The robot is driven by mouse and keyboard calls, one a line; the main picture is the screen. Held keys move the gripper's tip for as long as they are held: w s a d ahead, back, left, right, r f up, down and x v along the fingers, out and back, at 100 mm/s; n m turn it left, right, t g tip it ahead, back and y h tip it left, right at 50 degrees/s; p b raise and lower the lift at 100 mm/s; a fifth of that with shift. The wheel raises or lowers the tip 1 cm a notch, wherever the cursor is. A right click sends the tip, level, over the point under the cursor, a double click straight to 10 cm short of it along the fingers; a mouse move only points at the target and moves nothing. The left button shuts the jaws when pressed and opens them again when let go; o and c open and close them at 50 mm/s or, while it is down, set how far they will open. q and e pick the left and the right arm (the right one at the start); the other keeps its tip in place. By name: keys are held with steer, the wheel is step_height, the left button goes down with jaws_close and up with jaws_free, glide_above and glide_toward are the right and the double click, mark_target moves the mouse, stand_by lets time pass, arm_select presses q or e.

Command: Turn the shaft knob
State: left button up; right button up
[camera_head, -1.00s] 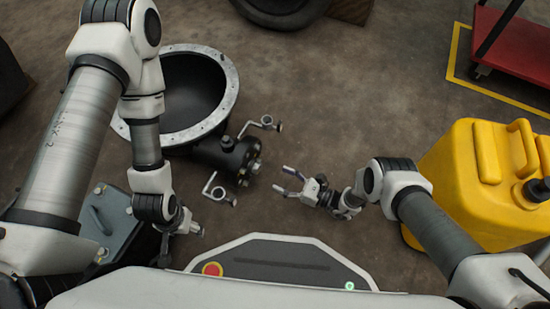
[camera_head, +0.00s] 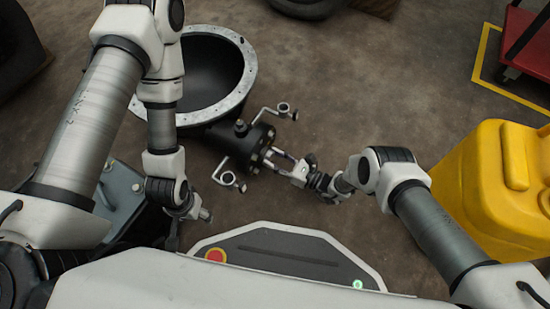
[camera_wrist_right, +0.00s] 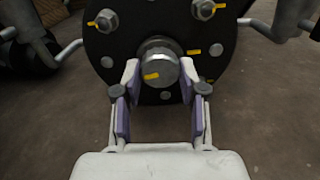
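The shaft knob (camera_wrist_right: 158,68) is a round silver metal knob with a yellow mark. It sits at the centre of a dark round end plate (camera_wrist_right: 120,45) with bolts. In the head view the plate ends the black shaft housing (camera_head: 236,147), which joins a large open bell-shaped casing (camera_head: 243,82). My right gripper (camera_wrist_right: 160,78) is open, with one fingertip on each side of the knob; firm contact cannot be told. In the head view the right gripper (camera_head: 279,158) reaches the housing's end from the right. My left gripper (camera_head: 203,215) hangs low at left, its fingers unclear.
Bent metal arms with rings (camera_head: 283,110) stick out on both sides of the housing. A yellow canister (camera_head: 490,185) stands at right, a red cart (camera_head: 530,45) at upper right. A grey-blue metal part (camera_head: 120,190) lies under my left arm.

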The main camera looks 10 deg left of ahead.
steer(key=shift+m, duration=0.8)
steer(key=o, duration=1.1)
steer(key=shift+o, duration=0.2)
steer(key=shift+d, duration=0.1)
steer(key=v, duration=1.1)
steer(key=shift+s+d, duration=0.1)
steer(key=shift+d, duration=0.3)
steer(key=shift+s, duration=0.1)
